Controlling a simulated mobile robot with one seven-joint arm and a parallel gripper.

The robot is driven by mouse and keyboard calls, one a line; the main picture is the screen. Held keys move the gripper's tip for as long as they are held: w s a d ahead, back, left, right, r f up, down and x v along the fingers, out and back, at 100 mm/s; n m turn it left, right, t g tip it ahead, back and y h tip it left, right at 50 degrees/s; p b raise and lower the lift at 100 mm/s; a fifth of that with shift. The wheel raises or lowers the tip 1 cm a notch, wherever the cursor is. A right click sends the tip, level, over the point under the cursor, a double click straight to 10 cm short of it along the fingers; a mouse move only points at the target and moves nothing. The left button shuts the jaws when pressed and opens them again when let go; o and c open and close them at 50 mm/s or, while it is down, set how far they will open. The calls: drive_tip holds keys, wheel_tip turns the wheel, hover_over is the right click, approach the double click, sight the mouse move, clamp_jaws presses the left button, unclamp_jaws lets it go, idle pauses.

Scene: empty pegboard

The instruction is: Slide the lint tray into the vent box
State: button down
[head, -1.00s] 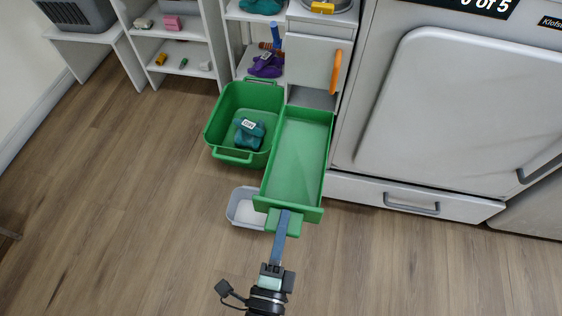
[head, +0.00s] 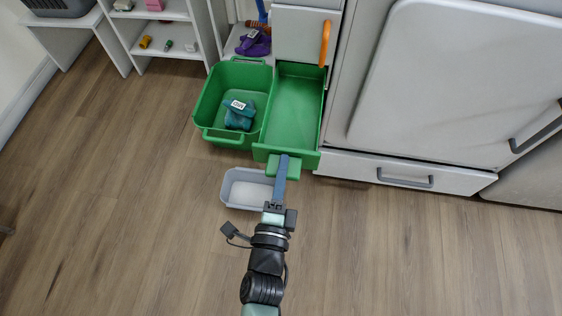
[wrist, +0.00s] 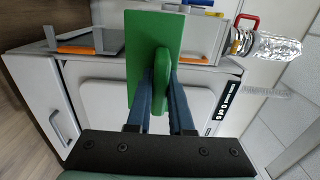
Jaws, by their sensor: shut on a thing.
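The lint tray (head: 295,112) is a long green open tray with a block handle at its near end. In the head view its far end is at the opening below the white box front with the orange handle, which looks like the vent box (head: 301,34). How far it is inside is hard to tell. My gripper (head: 281,172) is shut on the tray's handle at the near end. In the wrist view both blue fingers (wrist: 160,100) close on the green handle, and the tray's front panel (wrist: 153,40) stands beyond it.
A green basket (head: 208,108) with teal cloth in it stands close along the tray's left side. A grey bin (head: 245,188) sits on the floor left of my gripper. The white appliance (head: 400,168) with a drawer is to the right. Floor at front is clear.

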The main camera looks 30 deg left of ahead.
sight(291, 133)
drive_tip(key=shift+f+b+x, duration=0.15)
drive_tip(key=shift+b+x, duration=0.95)
drive_tip(key=shift+x, duration=3.05)
drive_tip(key=shift+f+b+x, duration=0.2)
drive_tip(key=shift+b+x, duration=0.85)
drive_tip(key=shift+x, duration=3.05)
drive_tip(key=shift+f+b+x, duration=0.2)
drive_tip(key=shift+b+x, duration=1.15)
drive_tip(key=shift+x, duration=1.75)
drive_tip(key=shift+b+x, duration=0.65)
drive_tip(key=shift+x, duration=0.4)
drive_tip(key=c, duration=0.7)
unclamp_jaws()
drive_tip(key=shift+w+f, duration=0.1)
drive_tip(key=p+v, duration=0.4)
drive_tip(key=v, duration=0.9)
